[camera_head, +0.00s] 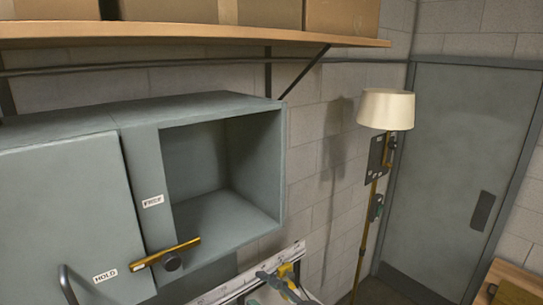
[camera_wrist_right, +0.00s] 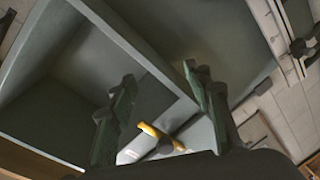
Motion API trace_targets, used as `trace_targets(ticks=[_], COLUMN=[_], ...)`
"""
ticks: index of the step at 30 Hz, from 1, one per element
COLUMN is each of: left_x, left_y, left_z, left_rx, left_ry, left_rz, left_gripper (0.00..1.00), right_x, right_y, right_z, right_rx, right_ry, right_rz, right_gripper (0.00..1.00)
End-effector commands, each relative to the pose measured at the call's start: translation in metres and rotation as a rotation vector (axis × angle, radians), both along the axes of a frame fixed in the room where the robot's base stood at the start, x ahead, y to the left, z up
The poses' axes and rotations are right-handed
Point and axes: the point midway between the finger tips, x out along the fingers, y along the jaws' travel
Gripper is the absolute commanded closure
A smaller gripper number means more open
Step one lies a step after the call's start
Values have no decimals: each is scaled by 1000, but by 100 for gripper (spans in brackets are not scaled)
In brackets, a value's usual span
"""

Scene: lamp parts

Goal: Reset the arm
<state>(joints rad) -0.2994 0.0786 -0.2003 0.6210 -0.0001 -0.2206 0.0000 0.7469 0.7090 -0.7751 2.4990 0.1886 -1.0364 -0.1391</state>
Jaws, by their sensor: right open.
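My right gripper (camera_wrist_right: 160,75) shows in the right wrist view with its two dark green fingers spread apart. Nothing is between them; they are apart from the brass lever (camera_wrist_right: 160,138), which shows lower down between the fingers' bases. In the head view I cannot make out the right gripper for certain. The brass lever (camera_head: 165,253) sits on the grey cabinet (camera_head: 225,107) with a dark round knob. It tilts, its left end close to the HOLD label (camera_head: 105,276); the FREE label (camera_head: 152,201) is above. My left gripper is in neither view.
The cabinet's right compartment (camera_head: 205,165) is open and looks empty. A wooden shelf (camera_head: 200,36) with boxes hangs above. A floor lamp (camera_head: 385,108) stands by the grey door (camera_head: 455,160). A ruler-marked strip (camera_head: 245,285) and yellow-grey hardware (camera_head: 285,272) are low in the middle.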

Motion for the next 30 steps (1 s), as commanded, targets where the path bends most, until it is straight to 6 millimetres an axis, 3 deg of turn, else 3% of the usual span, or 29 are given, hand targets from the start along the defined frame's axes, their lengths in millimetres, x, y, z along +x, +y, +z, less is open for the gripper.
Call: trace_targets(ticks=[1, 8, 14, 17, 21, 24, 30], left_x=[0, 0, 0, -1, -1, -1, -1], left_y=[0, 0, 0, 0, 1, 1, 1], left_z=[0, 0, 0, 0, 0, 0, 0], left_rx=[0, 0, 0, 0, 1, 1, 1], left_ry=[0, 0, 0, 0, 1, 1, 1], left_rz=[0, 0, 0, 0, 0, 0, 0], left_gripper=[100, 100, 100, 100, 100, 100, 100], right_x=[7, 25, 5, -21, -73, -115, -190], right_y=[-15, -96, -180, -223, -277, -309, -349], right_z=[-22, -119, -225, -279, -348, -387, -437], right_rx=[40, 185, 283, 321, 357, 373, 383], right_ry=[71, 361, 629, 761, 931, 1036, 1185], right_rz=[-49, -305, -573, -715, -911, -1038, -1228], right_gripper=[54, 54, 54, 54, 54, 54, 54])
